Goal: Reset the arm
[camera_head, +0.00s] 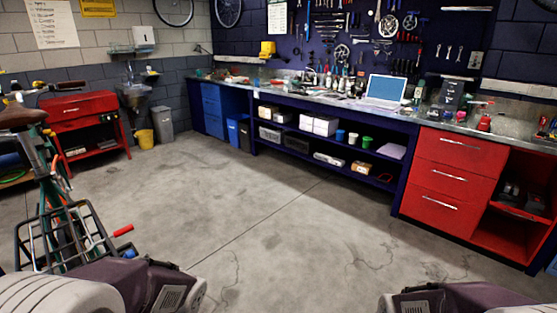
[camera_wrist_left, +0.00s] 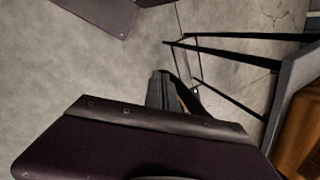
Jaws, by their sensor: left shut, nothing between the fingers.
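My left arm comes in at the lower left of the head view, and its gripper does not show there. In the left wrist view my left gripper (camera_wrist_left: 168,88) is shut and empty, pointing over the bare grey floor. My right arm shows only in part at the lower right edge of the head view, and its gripper is out of view. No object is held.
A bicycle with a brown saddle (camera_head: 22,116) and black rack (camera_head: 62,238) stands close on the left. Black bars (camera_wrist_left: 235,37) cross near the gripper in the wrist view. A long workbench (camera_head: 300,92) with a laptop (camera_head: 384,88) lines the back. The middle floor is clear.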

